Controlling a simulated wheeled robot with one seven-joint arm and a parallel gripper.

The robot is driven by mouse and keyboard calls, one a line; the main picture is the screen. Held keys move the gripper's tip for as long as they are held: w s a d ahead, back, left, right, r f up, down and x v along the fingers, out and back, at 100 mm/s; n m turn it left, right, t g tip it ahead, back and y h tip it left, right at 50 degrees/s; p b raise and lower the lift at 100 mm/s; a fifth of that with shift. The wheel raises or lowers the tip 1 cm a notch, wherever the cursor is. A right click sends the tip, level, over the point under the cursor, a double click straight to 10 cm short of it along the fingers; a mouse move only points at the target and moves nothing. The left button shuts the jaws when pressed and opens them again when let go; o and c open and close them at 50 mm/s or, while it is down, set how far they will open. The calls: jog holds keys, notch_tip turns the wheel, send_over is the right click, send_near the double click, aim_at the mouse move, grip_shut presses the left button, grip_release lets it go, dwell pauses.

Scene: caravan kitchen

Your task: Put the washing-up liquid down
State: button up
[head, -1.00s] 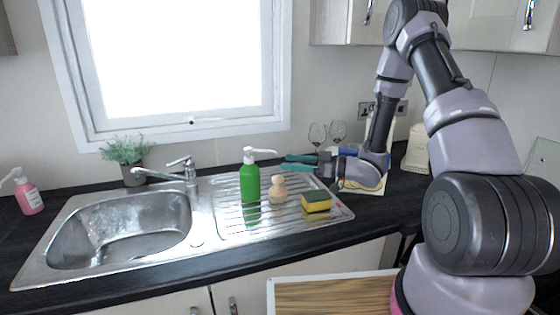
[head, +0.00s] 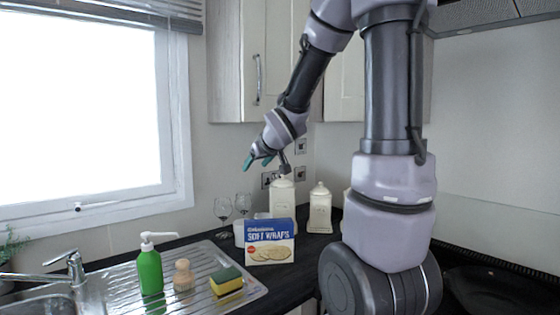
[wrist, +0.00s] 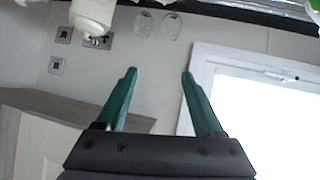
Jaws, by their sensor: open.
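The washing-up liquid, a green bottle (head: 150,272) with a white pump top, stands upright on the metal draining board (head: 205,258) beside the sink. My gripper (head: 258,163) is raised well above the worktop, up and to the right of the bottle and apart from it. In the wrist view my gripper (wrist: 160,75) shows two teal fingers spread apart with nothing between them.
A wooden-looking brush (head: 183,276) and a yellow-green sponge (head: 226,281) stand close to the bottle. A soft wraps box (head: 270,242), wine glasses (head: 223,209) and cream canisters (head: 319,208) occupy the worktop to the right. A wall cupboard (head: 245,65) hangs above.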

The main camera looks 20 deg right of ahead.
jog(key=s+a+r+m+g, duration=0.1)
jog(key=s+r+m+g, duration=0.1)
jog(key=s, duration=1)
jog(key=s+a+r+m+g+y, duration=0.1)
jog(key=s+a+r+m+g, duration=0.1)
jog(key=s, duration=1.1)
jog(key=shift+s+a+r+m+y, duration=0.15)
jog(key=shift+s+r+m+y, duration=0.25)
jog(key=shift+m, duration=0.8)
jog(key=shift+w+r, duration=0.1)
jog(key=shift+w, duration=0.05)
grip_shut()
jog(key=shift+w, duration=0.1)
